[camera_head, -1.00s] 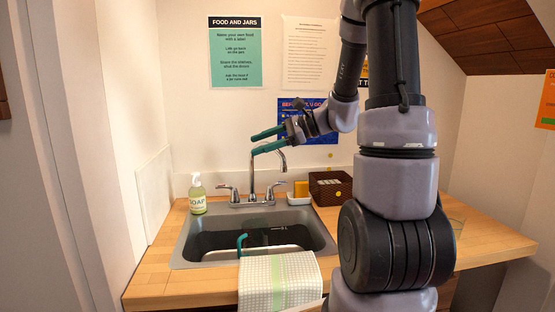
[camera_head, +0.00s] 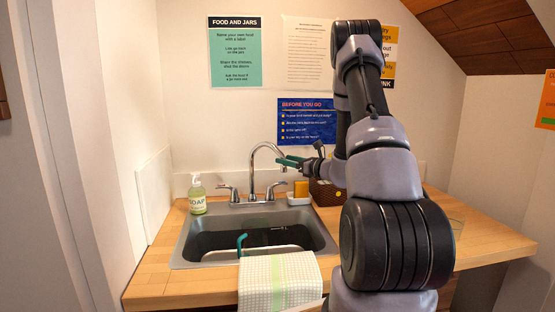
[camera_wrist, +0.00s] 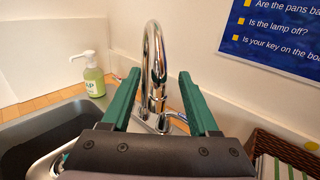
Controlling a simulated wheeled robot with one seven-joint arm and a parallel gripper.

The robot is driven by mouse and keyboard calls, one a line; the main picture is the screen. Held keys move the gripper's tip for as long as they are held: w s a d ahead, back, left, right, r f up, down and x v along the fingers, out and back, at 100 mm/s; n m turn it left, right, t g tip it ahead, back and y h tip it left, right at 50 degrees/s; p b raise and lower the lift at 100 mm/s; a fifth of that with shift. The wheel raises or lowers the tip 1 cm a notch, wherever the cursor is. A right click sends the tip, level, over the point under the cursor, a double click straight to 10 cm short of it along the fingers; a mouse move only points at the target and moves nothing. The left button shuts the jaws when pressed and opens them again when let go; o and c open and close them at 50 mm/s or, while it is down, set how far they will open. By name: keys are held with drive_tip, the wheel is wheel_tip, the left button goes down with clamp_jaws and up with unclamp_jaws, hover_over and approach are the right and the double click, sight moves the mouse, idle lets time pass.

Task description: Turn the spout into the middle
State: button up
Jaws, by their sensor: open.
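The chrome spout (camera_head: 253,165) rises from the faucet behind the sink (camera_head: 180,250) and arcs over to the right, its outlet toward the right side of the basin. My gripper (camera_head: 284,160) is at the spout's downturned end, coming in from the right. In the wrist view, the spout (camera_wrist: 154,55) stands between the two green fingers of my gripper (camera_wrist: 160,77). The fingers are apart, with a gap visible on each side of the spout. Part of the faucet base is hidden behind my gripper there.
Lever handles flank the spout, left (camera_head: 231,193) and right (camera_head: 273,189). A soap bottle (camera_head: 197,195) stands left. A towel (camera_head: 278,282) hangs over the front edge.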

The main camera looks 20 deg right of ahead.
drive_tip(key=shift+x, duration=2.5)
clamp_jaws()
